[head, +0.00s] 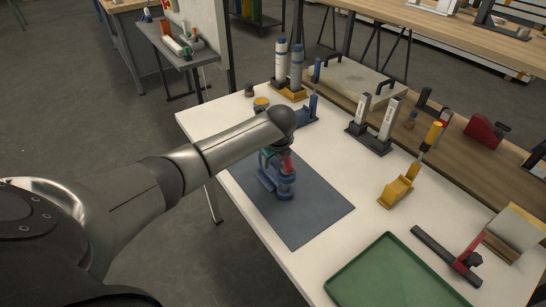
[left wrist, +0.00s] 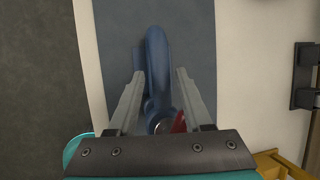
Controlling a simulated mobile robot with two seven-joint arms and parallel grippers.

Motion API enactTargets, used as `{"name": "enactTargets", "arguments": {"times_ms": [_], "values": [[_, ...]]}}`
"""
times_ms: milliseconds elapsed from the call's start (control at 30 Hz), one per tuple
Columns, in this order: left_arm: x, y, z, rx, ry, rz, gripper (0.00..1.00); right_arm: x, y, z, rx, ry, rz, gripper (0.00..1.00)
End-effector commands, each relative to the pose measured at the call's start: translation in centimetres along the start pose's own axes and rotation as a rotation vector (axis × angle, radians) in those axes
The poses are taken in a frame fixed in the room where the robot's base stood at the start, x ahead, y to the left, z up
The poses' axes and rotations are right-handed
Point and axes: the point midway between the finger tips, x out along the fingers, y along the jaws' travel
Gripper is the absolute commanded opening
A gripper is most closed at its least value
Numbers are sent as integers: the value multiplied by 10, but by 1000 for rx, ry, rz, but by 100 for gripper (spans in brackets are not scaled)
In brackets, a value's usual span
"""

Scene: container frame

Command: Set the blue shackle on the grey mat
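The blue shackle (head: 286,188) is on the grey mat (head: 310,215), towards its far left part, under my left gripper (head: 274,160). In the left wrist view the shackle (left wrist: 157,65) runs between the two fingers of the left gripper (left wrist: 159,78). The fingers stand apart on either side of it, with narrow gaps showing, so the gripper looks open around it. A small red part (left wrist: 179,122) shows beside the shackle near the right finger. The gripper and arm hide part of the shackle in the head view. My right gripper is not in view.
A green tray (head: 395,275) lies to the right of the mat. Blue-grey cylinders (head: 288,68) stand behind. The mat's near part is clear.

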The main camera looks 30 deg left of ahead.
Motion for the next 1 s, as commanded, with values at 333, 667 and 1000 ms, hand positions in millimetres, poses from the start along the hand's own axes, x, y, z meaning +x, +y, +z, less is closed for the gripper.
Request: {"name": "enactTargets", "arguments": {"times_ms": [333,667,1000], "values": [[-1,0,0,0,0,0,59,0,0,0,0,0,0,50],[-42,-2,2,1,-1,-3,59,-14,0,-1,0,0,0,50],[-103,-2,2,0,-1,-3,59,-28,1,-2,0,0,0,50]]}}
